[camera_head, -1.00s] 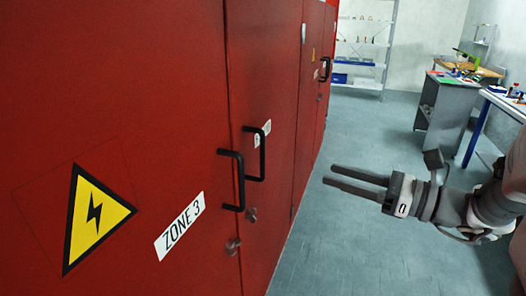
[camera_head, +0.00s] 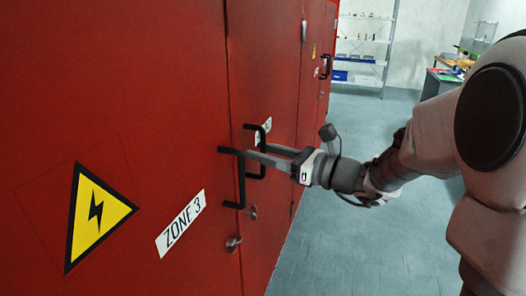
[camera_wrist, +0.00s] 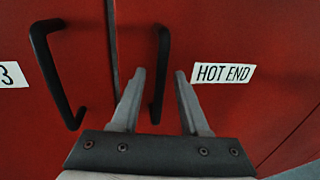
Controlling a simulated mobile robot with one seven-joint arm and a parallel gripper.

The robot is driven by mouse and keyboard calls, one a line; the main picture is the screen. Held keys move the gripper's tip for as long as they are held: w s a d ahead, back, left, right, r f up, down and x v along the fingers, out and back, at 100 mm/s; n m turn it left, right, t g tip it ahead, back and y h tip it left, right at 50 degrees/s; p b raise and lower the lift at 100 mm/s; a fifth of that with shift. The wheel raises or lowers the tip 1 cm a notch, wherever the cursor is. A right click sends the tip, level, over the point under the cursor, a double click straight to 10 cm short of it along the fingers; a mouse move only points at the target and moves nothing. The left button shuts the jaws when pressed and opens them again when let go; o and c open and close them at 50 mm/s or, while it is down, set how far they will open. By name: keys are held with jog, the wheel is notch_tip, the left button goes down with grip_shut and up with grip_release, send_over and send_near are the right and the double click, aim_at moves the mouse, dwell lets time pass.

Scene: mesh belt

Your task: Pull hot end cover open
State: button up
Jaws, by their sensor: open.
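The hot end cover (camera_wrist: 230,120) is a red panel with a white "HOT END" label (camera_wrist: 223,73) in the wrist view. Its black bar handle (camera_wrist: 161,75) stands upright beside the seam, left of the label. The same handle (camera_head: 263,137) shows in the head view, partly behind my fingers. My gripper (camera_wrist: 160,75) is open, with one finger on each side of the hot end handle in the wrist view. I cannot tell whether either finger touches it. In the head view my gripper (camera_head: 262,155) reaches in from the right, close to the red front.
A second black handle (camera_wrist: 57,75) is left of the seam, on the Zone 3 door (camera_head: 150,120). Silver latches (camera_head: 233,243) sit below the handles. Open floor (camera_head: 345,235) lies right of the cabinet. A shelf (camera_head: 362,50) stands at the back.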

jog(key=shift+a, duration=0.15)
grip_shut()
dwell(1.4)
